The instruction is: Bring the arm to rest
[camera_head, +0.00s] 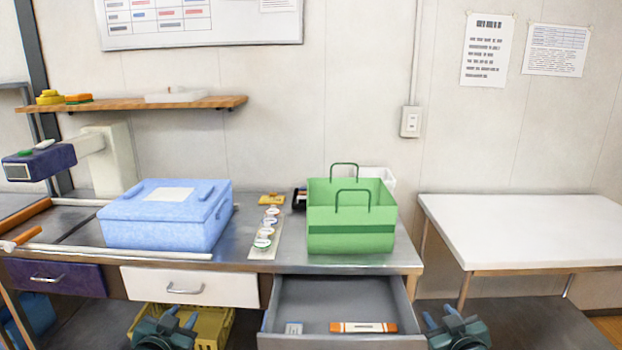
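My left gripper (181,314) is at the bottom edge, in front of the white drawer and the yellow crate. Its two fingers stand apart with nothing between them. My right gripper (439,314) is at the bottom edge, just right of the open drawer. Its fingers also stand apart and hold nothing. The rest of both arms is out of view below.
An open grey drawer (336,295) juts forward between my grippers, holding an orange-and-white item (363,327). On the steel counter stand a blue box (160,230) and a green bag (350,243). A yellow crate (217,328) sits below. A white table (530,225) is bare.

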